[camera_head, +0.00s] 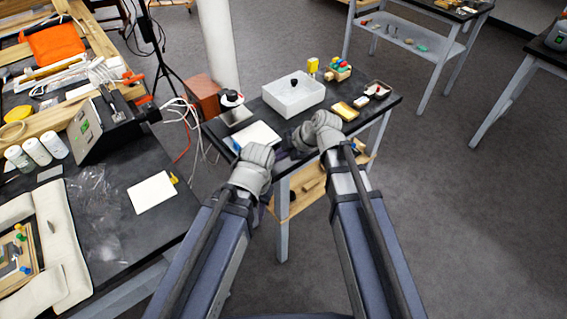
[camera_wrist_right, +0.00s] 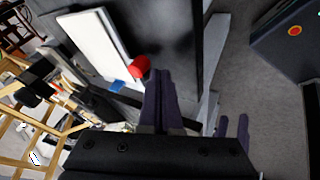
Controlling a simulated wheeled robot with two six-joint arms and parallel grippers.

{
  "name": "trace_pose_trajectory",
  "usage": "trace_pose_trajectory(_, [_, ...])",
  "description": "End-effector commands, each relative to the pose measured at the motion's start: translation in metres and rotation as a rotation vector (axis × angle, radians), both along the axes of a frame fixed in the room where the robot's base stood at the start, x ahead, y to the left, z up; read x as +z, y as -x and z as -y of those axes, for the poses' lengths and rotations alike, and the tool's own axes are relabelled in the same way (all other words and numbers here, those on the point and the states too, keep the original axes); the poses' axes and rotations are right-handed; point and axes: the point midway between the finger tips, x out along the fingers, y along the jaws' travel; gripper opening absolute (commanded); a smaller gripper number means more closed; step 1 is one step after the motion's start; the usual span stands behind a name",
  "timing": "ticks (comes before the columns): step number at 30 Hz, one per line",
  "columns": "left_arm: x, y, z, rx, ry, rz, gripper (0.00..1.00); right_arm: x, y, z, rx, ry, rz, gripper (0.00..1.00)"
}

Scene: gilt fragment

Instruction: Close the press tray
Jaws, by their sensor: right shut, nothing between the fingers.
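A white flat slab (camera_head: 258,135), which may be the press tray, lies near the front left edge of the small black-topped table. In the right wrist view, the slab (camera_wrist_right: 97,45) has a red round part (camera_wrist_right: 139,67) and a blue patch (camera_wrist_right: 118,86) by its near end. My right gripper (camera_wrist_right: 160,85) is shut and empty, its purple fingers close to the red part; contact cannot be told. In the head view its fingers are mostly hidden by the wrist. Two purple fingertips of my left gripper (camera_wrist_right: 233,127) show apart, below the table edge.
A white open bin (camera_head: 294,95), a black-knobbed device (camera_head: 232,100), a yellow block (camera_head: 345,111) and a small tray (camera_head: 378,90) stand on the small table. A cluttered black bench (camera_head: 110,190) is at left.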

Motion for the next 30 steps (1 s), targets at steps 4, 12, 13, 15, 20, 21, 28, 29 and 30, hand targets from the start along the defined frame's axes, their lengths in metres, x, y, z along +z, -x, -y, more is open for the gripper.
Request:
trace_pose_trajectory(4, [0.000, 0.000, 0.000, 0.000, 0.000, 0.000, 0.33, 0.000, -0.008, -0.004, 0.000, 0.000, -0.001, 0.00])
trace_pose_trajectory(12, [0.000, 0.000, 0.000, 0.000, 0.000, 0.000, 0.33, 0.000, -0.008, -0.005, 0.000, 0.000, 0.000, 0.00])
trace_pose_trajectory(13, [0.000, 0.000, 0.000, 0.000, 0.000, 0.000, 0.33, 0.000, -0.008, -0.005, 0.000, 0.000, 0.000, 0.00])
trace_pose_trajectory(15, [0.000, 0.000, 0.000, 0.000, 0.000, 0.000, 0.33, 0.000, -0.008, -0.005, 0.000, 0.000, 0.000, 0.00])
trace_pose_trajectory(20, [0.000, 0.000, 0.000, 0.000, 0.000, 0.000, 0.33, 0.000, -0.018, -0.010, 0.001, 0.001, 0.000, 0.00])
trace_pose_trajectory(21, [0.000, 0.000, 0.000, 0.000, 0.000, 0.000, 0.33, 0.000, -0.023, -0.014, 0.001, 0.001, 0.000, 0.00])
trace_pose_trajectory(28, [0.000, 0.000, 0.000, 0.000, 0.000, 0.000, 0.33, 0.000, -0.069, -0.045, 0.002, 0.001, 0.000, 0.00])
trace_pose_trajectory(29, [0.000, 0.000, 0.000, 0.000, 0.000, 0.000, 0.33, 0.000, -0.075, -0.050, 0.002, 0.001, 0.000, 0.00])
trace_pose_trajectory(30, [0.000, 0.000, 0.000, 0.000, 0.000, 0.000, 0.33, 0.000, -0.081, -0.055, 0.002, 0.001, 0.000, 0.00])
